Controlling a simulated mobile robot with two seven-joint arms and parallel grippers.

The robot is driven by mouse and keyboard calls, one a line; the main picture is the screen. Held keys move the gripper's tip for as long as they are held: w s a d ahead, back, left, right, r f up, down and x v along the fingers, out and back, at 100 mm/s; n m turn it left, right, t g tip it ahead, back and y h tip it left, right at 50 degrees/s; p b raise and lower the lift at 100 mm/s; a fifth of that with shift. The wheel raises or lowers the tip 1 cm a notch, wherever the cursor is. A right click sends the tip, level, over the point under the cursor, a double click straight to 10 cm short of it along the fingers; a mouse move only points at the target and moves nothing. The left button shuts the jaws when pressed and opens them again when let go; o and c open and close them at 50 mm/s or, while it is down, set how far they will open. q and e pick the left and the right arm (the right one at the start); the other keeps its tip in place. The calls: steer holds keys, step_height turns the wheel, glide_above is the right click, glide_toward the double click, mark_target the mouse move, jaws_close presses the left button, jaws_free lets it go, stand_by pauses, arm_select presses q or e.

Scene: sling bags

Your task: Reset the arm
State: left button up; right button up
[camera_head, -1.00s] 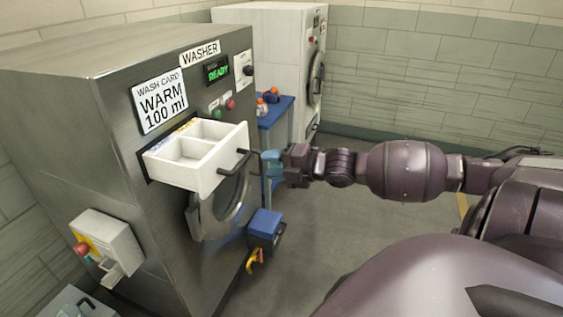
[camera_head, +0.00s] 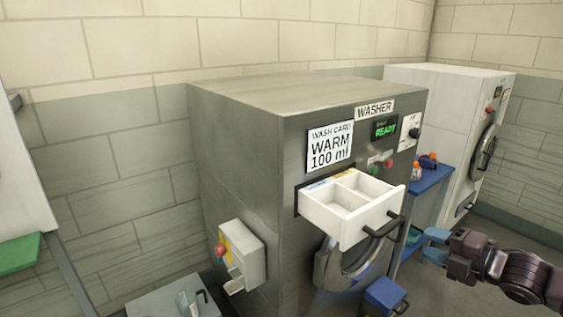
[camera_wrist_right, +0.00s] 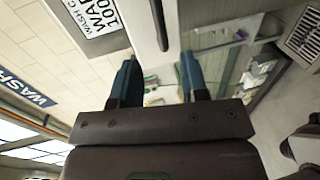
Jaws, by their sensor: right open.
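My right gripper (camera_head: 437,246) is at the lower right in the head view, with blue fingertips pointing left toward the washer drawer handle. In the right wrist view its two blue fingers (camera_wrist_right: 157,82) are spread apart with nothing held between them. The white washer drawer (camera_head: 335,215) is pulled out, with open compartments and a black handle (camera_head: 384,225). The handle is close to the fingertips in the head view; a dark bar (camera_wrist_right: 160,22) and the white drawer edge show ahead of the fingers in the wrist view. My left gripper is not in view.
The grey washer (camera_head: 245,170) has a "WARM 100 ml" card (camera_head: 329,147) and a READY display (camera_head: 385,128). A blue shelf (camera_head: 431,180) with orange-capped bottles stands to its right, beside a white machine (camera_head: 430,110). A blue box (camera_head: 384,295) sits low in front.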

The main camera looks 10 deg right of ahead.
steer(key=s+a+f+m+g+h, duration=0.1)
steer(key=s+f+m+h, duration=0.15)
steer(key=f+m, duration=0.5)
steer(key=s+a+f+m+h, duration=0.1)
steer(key=s+f+m+h, duration=0.15)
steer(key=f+m, duration=0.5)
steer(key=s+a+f+m+g, duration=0.1)
steer(key=s+a+f+m, duration=0.2)
steer(key=a+f, duration=0.3)
steer(key=s+a+f+m+g+h, duration=0.1)
steer(key=s+a+f+m, duration=0.2)
steer(key=s+a+f, duration=0.3)
steer(key=shift+s+a, duration=0.25)
steer(key=shift+a, duration=1)
steer(key=shift+w+f, duration=0.1)
